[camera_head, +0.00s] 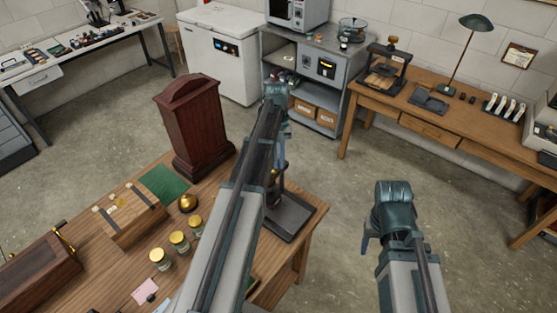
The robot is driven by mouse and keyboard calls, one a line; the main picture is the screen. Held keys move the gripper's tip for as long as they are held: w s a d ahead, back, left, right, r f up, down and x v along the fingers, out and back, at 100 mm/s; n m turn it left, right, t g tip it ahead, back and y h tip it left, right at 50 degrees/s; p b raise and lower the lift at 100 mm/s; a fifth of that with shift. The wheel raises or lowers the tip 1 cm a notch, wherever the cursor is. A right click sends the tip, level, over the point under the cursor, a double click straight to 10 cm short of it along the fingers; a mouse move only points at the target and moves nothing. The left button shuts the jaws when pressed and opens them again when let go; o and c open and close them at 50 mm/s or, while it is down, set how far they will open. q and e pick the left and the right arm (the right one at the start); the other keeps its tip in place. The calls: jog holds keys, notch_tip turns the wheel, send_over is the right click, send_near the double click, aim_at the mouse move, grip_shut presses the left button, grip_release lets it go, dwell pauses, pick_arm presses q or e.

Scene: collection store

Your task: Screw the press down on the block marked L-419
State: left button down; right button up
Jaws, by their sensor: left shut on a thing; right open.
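A dark stand with a flat base (288,218) is at the right edge of the near wooden table. It may be the press; my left arm hides much of it. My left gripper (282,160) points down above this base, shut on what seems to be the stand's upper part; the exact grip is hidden. My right gripper (370,240) is open and empty, over the floor right of the table. A dark framed device with a wooden knob (386,62) stands on the far right table and also looks like a press. No L-419 marking is readable.
On the near table (225,170) are a dark red wooden case (192,125), a green cloth (164,184), a strapped wooden box (130,214), a brass bell (188,203) and several gold-lidded jars (180,241). Bare floor lies between the near table and the far right table (440,105).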

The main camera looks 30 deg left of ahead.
pick_arm(q)
jog(key=p+v, duration=1.2)
jog(key=v, duration=0.1)
jog(key=shift+r, duration=0.35)
pick_arm(e)
notch_tip(320, 180, up, 13)
jog(key=shift+s+f, duration=0.15)
jog(key=shift+f, duration=0.05)
pick_arm(q)
jog(key=shift+a, duration=0.1)
pick_arm(e)
jog(key=shift+s, duration=0.1)
